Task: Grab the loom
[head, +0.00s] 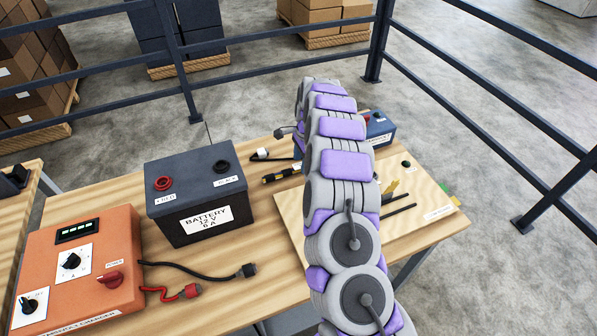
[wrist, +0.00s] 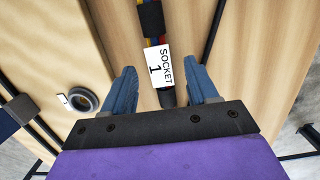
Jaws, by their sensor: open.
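The loom (wrist: 151,18) shows in the wrist view as a bundle of coloured wires in black sleeving, with a white tag reading "SOCKET 1" (wrist: 158,64) and a dark end below it. My gripper (wrist: 160,68) is open, with one blue finger on each side of the tagged part. I cannot tell whether the fingers touch it or how far above the wood they are. In the head view my arm hides the gripper and most of the loom's area.
A light board (head: 291,209) lies on the wooden table. A dark battery (head: 195,190) and an orange charger (head: 82,262) with red and black leads stand at left. A small blue box (head: 379,130) stands behind my arm. Dark railings (head: 480,150) run behind and at right.

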